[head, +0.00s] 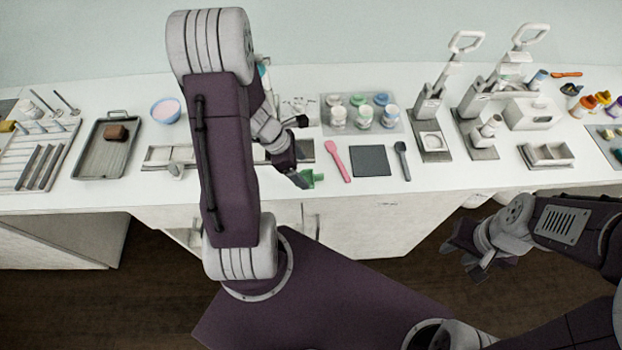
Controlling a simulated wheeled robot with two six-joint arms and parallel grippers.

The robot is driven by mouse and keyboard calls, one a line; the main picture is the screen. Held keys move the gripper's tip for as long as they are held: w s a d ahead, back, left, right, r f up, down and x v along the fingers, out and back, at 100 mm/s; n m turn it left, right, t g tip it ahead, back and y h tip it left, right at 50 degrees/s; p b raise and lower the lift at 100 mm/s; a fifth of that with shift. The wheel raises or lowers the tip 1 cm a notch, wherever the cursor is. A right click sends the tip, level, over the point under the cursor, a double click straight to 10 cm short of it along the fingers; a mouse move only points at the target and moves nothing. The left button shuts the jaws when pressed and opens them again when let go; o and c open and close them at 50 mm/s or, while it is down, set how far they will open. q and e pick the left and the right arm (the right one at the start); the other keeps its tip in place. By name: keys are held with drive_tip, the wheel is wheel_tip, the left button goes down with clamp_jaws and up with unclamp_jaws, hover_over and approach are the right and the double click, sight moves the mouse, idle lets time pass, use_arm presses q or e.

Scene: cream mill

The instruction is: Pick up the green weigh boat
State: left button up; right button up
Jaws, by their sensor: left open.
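The green weigh boat (315,177) lies near the front edge of the white bench, left of the pink spatula. It is small and partly hidden by my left gripper (300,180), which is open. That gripper points down at the boat's left side, with its fingertips right beside or over it. I cannot tell whether they touch it. My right gripper (466,260) hangs in front of the bench at the right, over the floor. Its dark fingers look spread and empty.
A pink spatula (337,160), a dark square mat (370,161) and a dark spoon (402,160) lie right of the boat. A tray of lidded jars (399,128) stands behind them. White lever presses (430,104) stand further right. Bare bench lies in front of the mat.

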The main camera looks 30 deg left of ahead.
sight(311, 180)
use_arm(q)
drive_tip(key=b+x, duration=0.1)
drive_tip(key=x, duration=0.3)
drive_tip(key=shift+f+b, duration=0.3)
drive_tip(key=shift+f, duration=0.05)
drive_tip(key=shift+w+d+f, duration=0.1)
drive_tip(key=shift+w, duration=0.1)
drive_tip(key=shift+s, duration=0.1)
drive_tip(key=c, duration=1.4)
wheel_tip(311, 180, up, 5)
drive_tip(key=shift+f+p, duration=0.15)
drive_tip(key=shift+p, duration=1.05)
drive_tip(key=s+d+r, duration=0.2)
drive_tip(key=d+r, duration=0.1)
drive_tip(key=d, duration=0.2)
drive_tip(key=s+d+r+b, duration=0.1)
drive_tip(key=s+d+r, duration=0.1)
drive_tip(key=d, duration=0.3)
drive_tip(key=shift+s+d+r, duration=0.15)
drive_tip(key=shift+d+r, duration=0.2)
drive_tip(key=shift+r, duration=0.35)
